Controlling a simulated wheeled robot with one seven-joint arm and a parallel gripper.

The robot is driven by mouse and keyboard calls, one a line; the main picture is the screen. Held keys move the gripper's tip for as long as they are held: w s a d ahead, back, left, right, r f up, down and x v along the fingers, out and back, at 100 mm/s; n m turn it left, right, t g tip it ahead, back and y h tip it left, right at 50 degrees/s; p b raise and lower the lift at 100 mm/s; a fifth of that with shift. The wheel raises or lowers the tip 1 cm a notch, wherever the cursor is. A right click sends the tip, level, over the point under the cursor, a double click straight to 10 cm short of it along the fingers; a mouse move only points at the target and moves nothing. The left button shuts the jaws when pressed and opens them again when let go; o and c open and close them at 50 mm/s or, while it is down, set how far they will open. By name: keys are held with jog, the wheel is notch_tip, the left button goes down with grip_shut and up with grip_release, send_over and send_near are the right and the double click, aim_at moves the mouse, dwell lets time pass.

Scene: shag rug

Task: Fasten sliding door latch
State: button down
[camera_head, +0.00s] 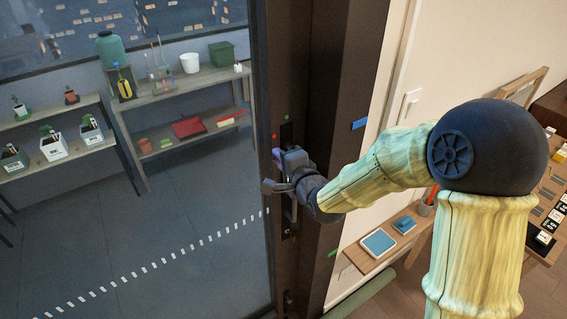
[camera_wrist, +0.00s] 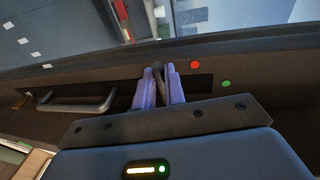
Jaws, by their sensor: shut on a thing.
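The sliding door's glass panel (camera_head: 200,200) with its dark frame stands at the left in the head view, next to a dark brown post. My gripper (camera_head: 285,160) is at the door's edge, at latch height. In the wrist view, the two purple fingers of my gripper (camera_wrist: 159,88) are closed around a small dark upright latch lever (camera_wrist: 158,78). A metal pull handle (camera_wrist: 80,105) is left of the fingers in the wrist view. A red dot (camera_wrist: 195,64) and a green dot (camera_wrist: 226,84) are right of the fingers. The latch's inner parts are hidden.
Behind the glass are shelves (camera_head: 180,80) with pots and bottles. A small wooden table (camera_head: 385,245) with blue items stands right of the post. A wall switch (camera_head: 410,104) is on the white wall. Blue tape (camera_head: 359,124) marks the post.

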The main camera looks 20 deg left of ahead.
jog(key=shift+s+f, duration=0.1)
jog(key=c, duration=1.5)
grip_release()
jog(key=shift+d, duration=0.1)
jog(key=shift+b+v, duration=2.95)
jog(key=shift+v, duration=5.6)
